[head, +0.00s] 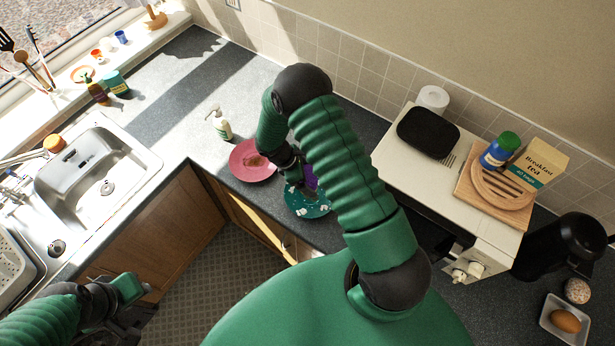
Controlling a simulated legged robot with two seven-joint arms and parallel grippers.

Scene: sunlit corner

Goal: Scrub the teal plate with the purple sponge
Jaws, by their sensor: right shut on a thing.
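The teal plate (318,210) lies on the dark counter near its front edge, partly hidden by my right arm. It has pale and dark marks on it. My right gripper (304,190) is over the plate, shut on the purple sponge (311,177), of which only a part shows beside the fingers. The sponge is at or just above the plate; I cannot tell if they touch. My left gripper (130,318) is low at the left, over the floor in front of the cabinets, away from the plate. Its fingers are dark and unclear.
A pink plate (246,166) with a brown smear lies just left of the teal plate. A soap bottle (219,124) stands behind it. The steel sink (95,185) is at the left. A white microwave (400,167) bearing a wooden board (466,196) stands at the right.

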